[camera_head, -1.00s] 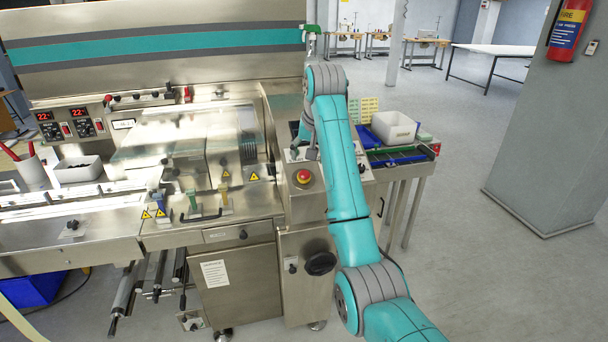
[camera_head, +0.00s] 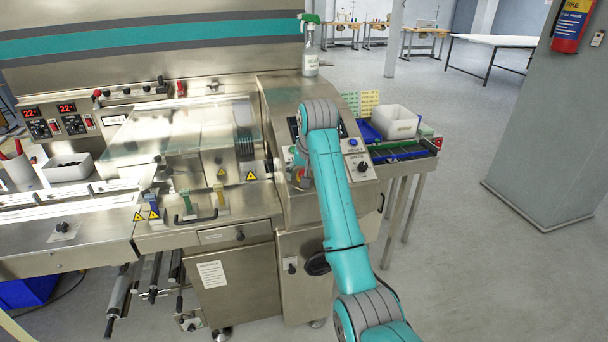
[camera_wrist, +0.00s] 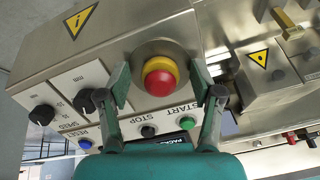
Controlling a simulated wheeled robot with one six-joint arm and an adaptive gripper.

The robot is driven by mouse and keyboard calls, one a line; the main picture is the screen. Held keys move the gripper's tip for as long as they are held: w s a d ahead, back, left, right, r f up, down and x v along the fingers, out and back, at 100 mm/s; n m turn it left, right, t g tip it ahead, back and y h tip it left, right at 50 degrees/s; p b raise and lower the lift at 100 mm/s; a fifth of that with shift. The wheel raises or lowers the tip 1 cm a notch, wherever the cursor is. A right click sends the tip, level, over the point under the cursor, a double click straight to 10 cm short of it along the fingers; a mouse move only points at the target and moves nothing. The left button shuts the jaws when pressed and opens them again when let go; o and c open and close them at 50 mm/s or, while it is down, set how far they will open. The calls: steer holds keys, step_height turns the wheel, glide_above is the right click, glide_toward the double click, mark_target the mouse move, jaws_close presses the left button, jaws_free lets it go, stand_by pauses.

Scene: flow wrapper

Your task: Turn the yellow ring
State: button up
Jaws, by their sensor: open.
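The yellow ring (camera_wrist: 160,62) sits around the base of a red mushroom button (camera_wrist: 159,83) on the steel machine panel. In the wrist view it is near the middle, on a round grey plate. My gripper (camera_wrist: 158,76) is open, with one finger on each side of the ring and button. Visible gaps separate both fingers from the ring in the picture; the exact depth is hard to tell.
Black knobs (camera_wrist: 88,101) stand to the left. A yellow warning plate (camera_wrist: 265,66) is on the right. A spray bottle (camera_head: 310,55) stands on the machine.

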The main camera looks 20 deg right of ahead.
steer(key=c, duration=1.1)
steer(key=shift+c, duration=0.2)
steer(key=shift+m, duration=0.4)
steer(key=m, duration=0.5)
steer(key=shift+w+a+m, duration=0.1)
steer(key=shift+a+m, duration=0.05)
steer(key=shift+m, duration=0.25)
